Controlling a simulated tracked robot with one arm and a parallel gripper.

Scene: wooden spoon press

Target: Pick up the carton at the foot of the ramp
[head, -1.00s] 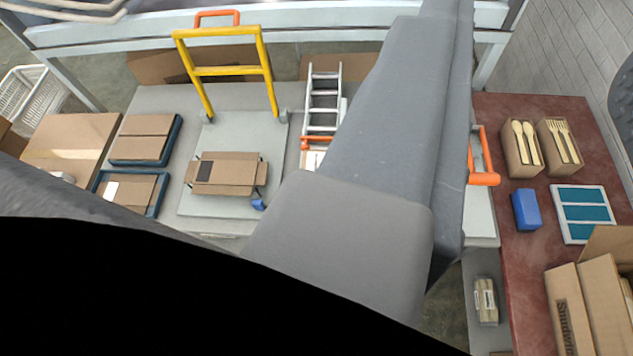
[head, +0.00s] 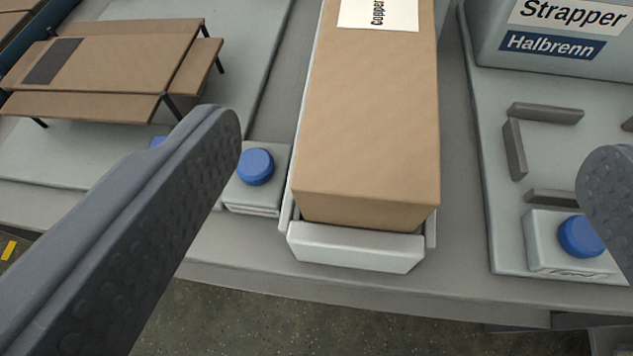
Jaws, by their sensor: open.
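A closed brown carton (head: 368,125) with a white label at its far end lies at the foot of the ramp. Its near end is by the white end stop (head: 355,246); the ramp's pale side rails show along its sides. My gripper (head: 415,160) is open, with one ridged grey finger at the left and the other at the right edge. The carton shows between the two fingers in the picture, with nothing held. I cannot tell the height of the fingers above it.
A blue button box (head: 256,168) stands left of the ramp, and another blue button (head: 580,237) stands at the right by the Strapper machine (head: 560,35) and its guide blocks. A flat carton on legs (head: 120,70) is at the left. Floor lies in front.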

